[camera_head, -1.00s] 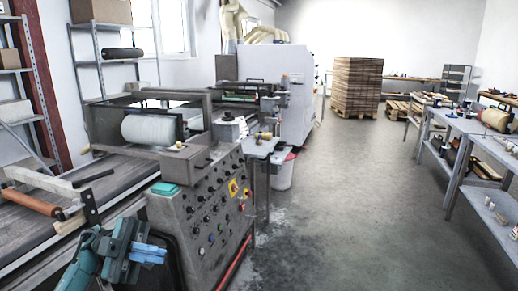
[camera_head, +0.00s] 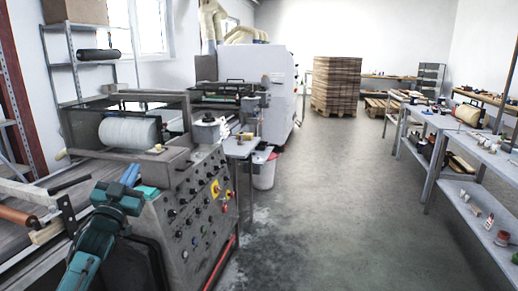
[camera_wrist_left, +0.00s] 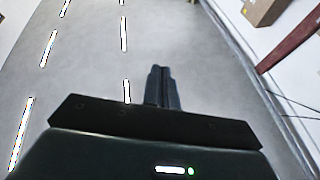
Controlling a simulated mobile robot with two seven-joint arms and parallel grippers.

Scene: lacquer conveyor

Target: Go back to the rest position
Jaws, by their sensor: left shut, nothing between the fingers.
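My left gripper (camera_head: 131,173) is raised in front of the grey control console, with its blue fingers pointing up and away from the head camera. In the left wrist view its two dark fingers (camera_wrist_left: 161,87) lie together, shut with nothing between them. My teal left arm comes up from the lower left of the head view and hides part of the console. My right gripper is in neither view.
The console (camera_head: 190,215) with knobs and the roller machine with a white roll (camera_head: 128,132) stand close around my left arm. A white bucket (camera_head: 264,173) stands beyond. Workbenches (camera_head: 470,185) line the right side. The middle floor (camera_head: 330,200) is clear.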

